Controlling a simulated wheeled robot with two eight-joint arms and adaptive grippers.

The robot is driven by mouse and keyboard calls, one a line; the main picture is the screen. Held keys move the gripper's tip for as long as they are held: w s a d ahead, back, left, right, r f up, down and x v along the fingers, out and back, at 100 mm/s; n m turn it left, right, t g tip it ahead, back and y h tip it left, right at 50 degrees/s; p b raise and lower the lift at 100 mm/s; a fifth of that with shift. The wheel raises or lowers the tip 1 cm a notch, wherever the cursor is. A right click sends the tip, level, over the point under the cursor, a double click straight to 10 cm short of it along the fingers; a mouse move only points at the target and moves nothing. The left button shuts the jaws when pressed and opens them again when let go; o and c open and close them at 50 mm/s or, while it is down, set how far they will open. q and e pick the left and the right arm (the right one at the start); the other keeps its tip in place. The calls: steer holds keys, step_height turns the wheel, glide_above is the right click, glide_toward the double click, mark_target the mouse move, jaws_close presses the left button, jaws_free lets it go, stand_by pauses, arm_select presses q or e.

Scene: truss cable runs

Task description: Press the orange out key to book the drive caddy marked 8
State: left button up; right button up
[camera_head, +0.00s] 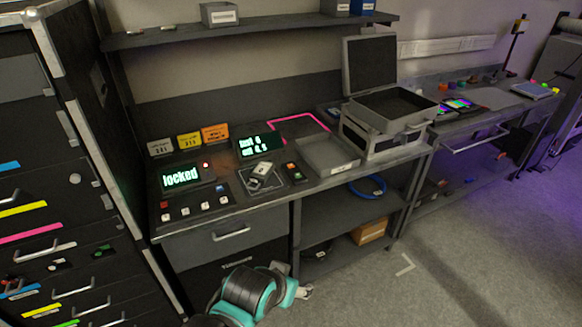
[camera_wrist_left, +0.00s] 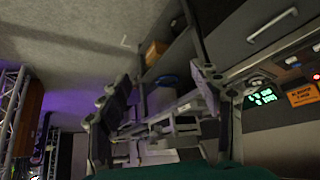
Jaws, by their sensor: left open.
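In the head view a pale grey caddy (camera_head: 262,174) sits on a dark pad on the bench; its number is too small to read. A small key box (camera_head: 293,172) with orange-red and green lit keys stands just right of it. A display (camera_head: 259,143) behind the caddy has green text with a line like "out 4,5"; another display (camera_head: 181,177) reads "locked". In the left wrist view my left gripper (camera_wrist_left: 158,105) has its fingers spread, with nothing seen between them. My teal and black arm is low in front of the bench. My right gripper is not seen.
A grey tray (camera_head: 328,155) and an open case (camera_head: 384,110) stand right of the key box. Several white keys and a red one line the bench's front left (camera_head: 183,210). A drawer cabinet (camera_head: 40,190) stands at left. The floor (camera_head: 440,270) at right is clear.

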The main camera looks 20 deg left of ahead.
arm_select(q)
jaws_close()
stand_by(1.4)
